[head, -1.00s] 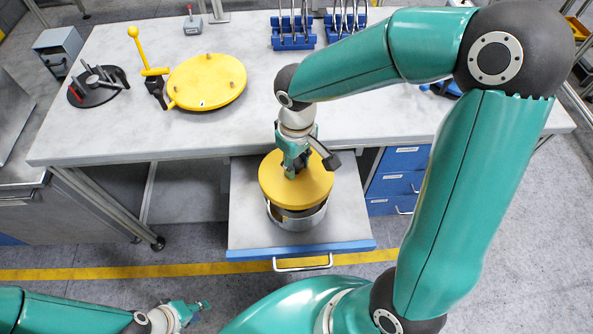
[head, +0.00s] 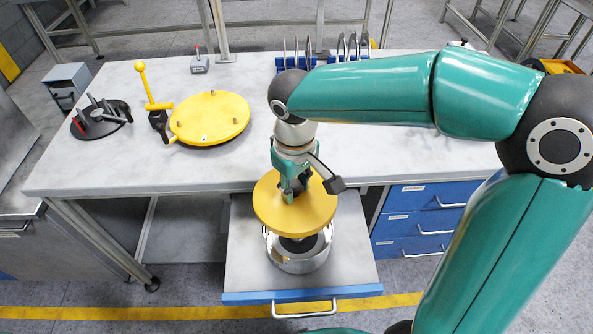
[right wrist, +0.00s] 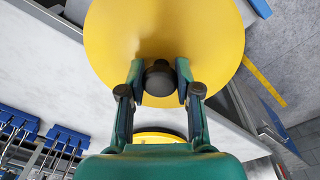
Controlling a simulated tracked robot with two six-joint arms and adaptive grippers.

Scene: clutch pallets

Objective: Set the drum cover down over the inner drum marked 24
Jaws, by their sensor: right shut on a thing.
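The drum cover (head: 295,207) is a flat yellow disc with a dark knob (right wrist: 159,80) at its centre. My right gripper (head: 294,187) is shut on that knob, as the right wrist view also shows. It holds the cover above a silver open-topped drum (head: 300,260) in the pulled-out drawer. The cover hides the drum's far part, and a gap shows between them at the near side. A dark round part shows inside the drum. I cannot read a 24 on it. My left gripper is out of view.
The drawer (head: 245,270) juts out below the grey table (head: 350,150). A yellow turntable (head: 210,117) with short pegs and a yellow-knobbed lever stand on the table's left. A black tool stand (head: 100,120) is farther left.

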